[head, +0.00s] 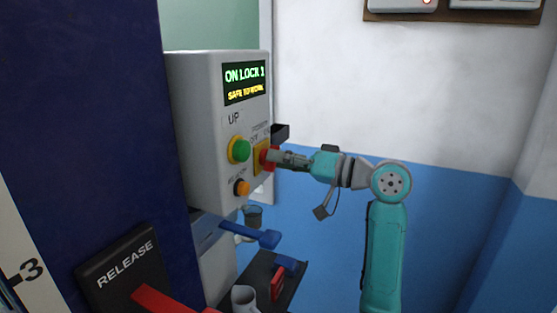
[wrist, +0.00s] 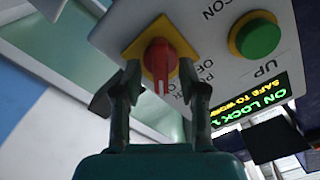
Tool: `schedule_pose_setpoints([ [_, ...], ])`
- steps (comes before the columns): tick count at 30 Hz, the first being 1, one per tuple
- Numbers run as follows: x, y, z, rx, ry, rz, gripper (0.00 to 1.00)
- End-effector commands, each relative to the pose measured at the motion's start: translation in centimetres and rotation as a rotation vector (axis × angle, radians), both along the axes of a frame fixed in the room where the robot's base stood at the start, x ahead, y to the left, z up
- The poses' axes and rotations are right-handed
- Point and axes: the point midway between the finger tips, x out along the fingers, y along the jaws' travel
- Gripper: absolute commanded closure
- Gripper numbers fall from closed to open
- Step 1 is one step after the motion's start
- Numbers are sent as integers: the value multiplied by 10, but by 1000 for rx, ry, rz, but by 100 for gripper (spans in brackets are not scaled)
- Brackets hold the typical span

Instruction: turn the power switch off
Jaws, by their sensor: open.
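The power switch (wrist: 160,52) is a red rotary knob on a yellow plate, on a white control box (head: 205,115). In the wrist view its pale mark points down the picture, between my fingers. In the head view the switch (head: 263,156) is partly hidden by my gripper (head: 274,158). My gripper (wrist: 160,72) is open, with one finger on each side of the knob. I cannot tell whether the fingers touch it. The box's display (head: 245,83) reads "ON LOCK 1" and "SAFE TO WORK".
A green UP button (head: 240,149) and an orange button (head: 241,187) are close by on the box. Blue levers (head: 262,237) and a dark tray (head: 290,288) are below. A dark blue panel (head: 90,110) stands at left.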

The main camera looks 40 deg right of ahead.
Motion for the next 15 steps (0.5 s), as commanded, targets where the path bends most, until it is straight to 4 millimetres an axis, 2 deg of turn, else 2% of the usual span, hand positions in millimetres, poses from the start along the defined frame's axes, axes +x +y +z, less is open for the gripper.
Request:
schedule_pose_setpoints([
  [4, 8, 3, 0, 0, 0, 1, 58],
  [12, 9, 3, 0, 0, 0, 0, 58],
  [13, 9, 3, 0, 0, 0, 0, 61],
  [15, 9, 3, 0, 0, 0, 0, 78],
])
